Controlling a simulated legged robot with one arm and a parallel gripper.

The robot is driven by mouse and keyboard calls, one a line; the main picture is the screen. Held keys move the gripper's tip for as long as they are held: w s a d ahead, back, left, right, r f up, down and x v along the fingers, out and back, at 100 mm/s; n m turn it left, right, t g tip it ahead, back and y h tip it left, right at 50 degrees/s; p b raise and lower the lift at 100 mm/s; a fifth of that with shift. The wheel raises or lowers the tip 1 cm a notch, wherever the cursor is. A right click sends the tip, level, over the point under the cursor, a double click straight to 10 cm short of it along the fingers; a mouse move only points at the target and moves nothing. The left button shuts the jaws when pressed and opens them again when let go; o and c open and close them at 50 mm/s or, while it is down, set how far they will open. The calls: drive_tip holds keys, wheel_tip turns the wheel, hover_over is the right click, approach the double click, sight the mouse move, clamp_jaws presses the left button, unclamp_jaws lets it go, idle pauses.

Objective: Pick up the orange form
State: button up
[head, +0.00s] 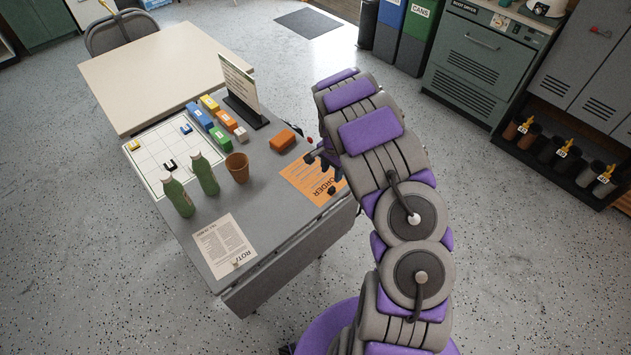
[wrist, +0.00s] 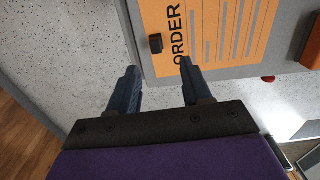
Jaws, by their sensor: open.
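The orange form (head: 302,180) is a flat sheet headed "ORDER", lying near the right edge of the grey table. My arm hides part of it in the head view. In the wrist view the form (wrist: 232,30) fills the upper middle, with a small black block (wrist: 155,44) on or over its heading side. My gripper (head: 322,173) is near the form's right part. In the wrist view my gripper's two dark fingers (wrist: 158,68) are apart, with nothing between them. The left fingertip is over the floor and the right one is by the form's near corner. I cannot tell their height.
On the grey table (head: 262,215) are an orange-brown block (head: 282,140), a brown pot (head: 238,167), two green bottles (head: 204,174), a white sheet (head: 224,246), several coloured boxes (head: 200,117), a gridded board (head: 150,150) and an upright sign (head: 240,85). Open floor lies right of the table.

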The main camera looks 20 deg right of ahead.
sight(332, 188)
drive_tip(key=f, duration=0.2)
drive_tip(key=f+b, duration=0.1)
drive_tip(key=f, duration=0.2)
drive_tip(key=f+b, duration=0.1)
drive_tip(key=f, duration=0.2)
drive_tip(key=shift+s+f, duration=0.1)
drive_tip(key=shift+s, duration=0.15)
clamp_jaws()
